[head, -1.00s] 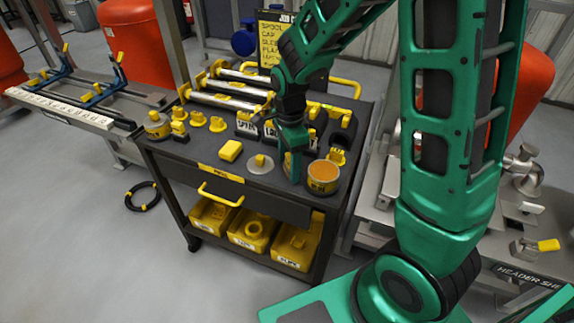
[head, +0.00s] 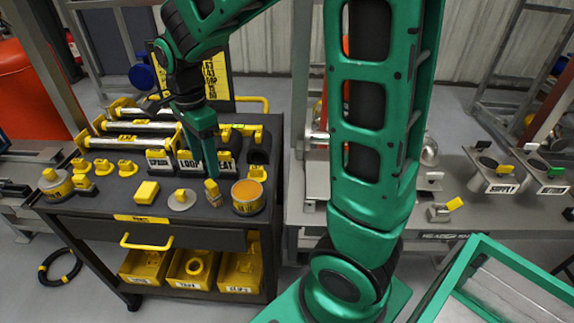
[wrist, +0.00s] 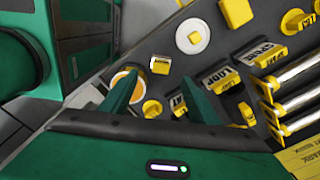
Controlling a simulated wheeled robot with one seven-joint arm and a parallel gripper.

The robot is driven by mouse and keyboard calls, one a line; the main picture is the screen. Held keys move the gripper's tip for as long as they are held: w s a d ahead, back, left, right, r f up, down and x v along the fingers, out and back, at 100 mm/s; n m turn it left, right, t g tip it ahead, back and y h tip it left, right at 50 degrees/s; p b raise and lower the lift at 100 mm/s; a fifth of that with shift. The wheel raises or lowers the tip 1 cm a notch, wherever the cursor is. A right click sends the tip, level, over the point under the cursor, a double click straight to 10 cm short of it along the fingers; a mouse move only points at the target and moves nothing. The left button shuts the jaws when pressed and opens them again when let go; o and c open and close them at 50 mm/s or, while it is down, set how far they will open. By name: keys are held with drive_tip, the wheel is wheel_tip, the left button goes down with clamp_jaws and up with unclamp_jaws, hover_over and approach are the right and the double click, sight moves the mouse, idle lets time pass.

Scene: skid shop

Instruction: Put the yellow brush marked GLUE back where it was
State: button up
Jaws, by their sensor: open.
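A small block-like piece with a yellow-orange top (head: 212,189), which looks like the brush, stands on the black cart top just left of an open pot with orange contents (head: 247,196). Its marking is too small to read. In the wrist view the piece (wrist: 160,65) shows just beyond the fingers, beside the pot (wrist: 121,77). My gripper (head: 207,170) points down just above and behind the piece in the head view. Its two fingers (wrist: 155,98) are apart, with nothing held between them.
A pale disc with a yellow knob (head: 181,199) and a yellow block (head: 147,191) stand left of the piece. Label blocks (head: 190,163) and yellow-ended rollers (head: 135,140) are behind. A steel bench (head: 450,215) is at right. Yellow bins (head: 190,268) sit below.

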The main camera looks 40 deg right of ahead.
drive_tip(key=s+d+n, duration=0.5)
drive_tip(key=s+d, duration=0.3)
drive_tip(key=s, duration=0.4)
drive_tip(key=s+d+r+n, duration=0.1)
drive_tip(key=s+d+n, duration=0.5)
drive_tip(key=s+d, duration=0.3)
drive_tip(key=s, duration=0.3)
drive_tip(key=shift+r, duration=0.25)
drive_tip(key=shift+s, duration=0.1)
drive_tip(key=shift+w+d+f, duration=0.1)
drive_tip(key=shift+w+f, duration=0.15)
drive_tip(key=shift+w, duration=0.35)
